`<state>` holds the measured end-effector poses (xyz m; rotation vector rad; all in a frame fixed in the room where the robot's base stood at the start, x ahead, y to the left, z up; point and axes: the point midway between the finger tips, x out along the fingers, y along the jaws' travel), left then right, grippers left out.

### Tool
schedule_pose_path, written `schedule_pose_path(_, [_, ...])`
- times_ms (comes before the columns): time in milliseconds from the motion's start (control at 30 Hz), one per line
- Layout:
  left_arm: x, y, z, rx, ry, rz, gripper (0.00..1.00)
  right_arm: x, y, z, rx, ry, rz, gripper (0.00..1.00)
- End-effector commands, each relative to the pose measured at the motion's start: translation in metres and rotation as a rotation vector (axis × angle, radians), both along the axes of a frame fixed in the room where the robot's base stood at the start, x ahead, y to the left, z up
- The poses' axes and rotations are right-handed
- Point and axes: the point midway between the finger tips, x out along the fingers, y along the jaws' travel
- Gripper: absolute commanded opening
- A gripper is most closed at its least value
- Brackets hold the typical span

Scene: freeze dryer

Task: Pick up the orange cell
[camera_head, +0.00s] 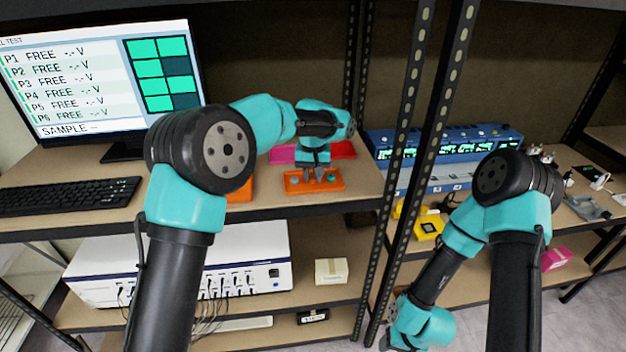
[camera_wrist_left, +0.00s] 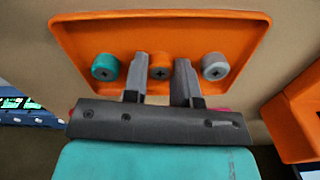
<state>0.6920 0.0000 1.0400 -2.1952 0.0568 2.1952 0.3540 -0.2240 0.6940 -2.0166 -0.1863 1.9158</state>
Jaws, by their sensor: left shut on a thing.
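The orange cell (camera_wrist_left: 160,67) is the middle one of three round cells in a row in the orange tray (camera_wrist_left: 90,32). A teal cell (camera_wrist_left: 105,67) sits to its left and a grey cell (camera_wrist_left: 214,66) to its right in the left wrist view. My left gripper (camera_wrist_left: 159,76) has one finger on each side of the orange cell and is shut on it, with the cell still at the tray. In the head view the left gripper (camera_head: 319,174) points down over the orange tray (camera_head: 300,187) on the shelf; the orange cell is hidden there. My right gripper does not show.
Another orange object (camera_wrist_left: 298,118) stands close by at the right in the wrist view. A monitor (camera_head: 100,80) and keyboard (camera_head: 70,195) are at the left. A metal rack post (camera_head: 410,140) stands right of the tray.

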Motion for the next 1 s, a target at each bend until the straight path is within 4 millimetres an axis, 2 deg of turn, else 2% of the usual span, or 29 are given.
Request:
schedule_pose_path(367, [0.000, 0.000, 0.003, 0.000, -0.001, 0.000, 0.04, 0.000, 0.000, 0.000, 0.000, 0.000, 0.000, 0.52])
schedule_pose_path(767, [0.000, 0.000, 0.036, -0.002, -0.002, 0.001, 0.04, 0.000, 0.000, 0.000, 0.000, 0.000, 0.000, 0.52])
schedule_pose_path(1000, [-0.019, 0.000, 0.038, 0.000, 0.001, -0.001, 0.04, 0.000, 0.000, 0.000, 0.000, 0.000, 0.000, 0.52])
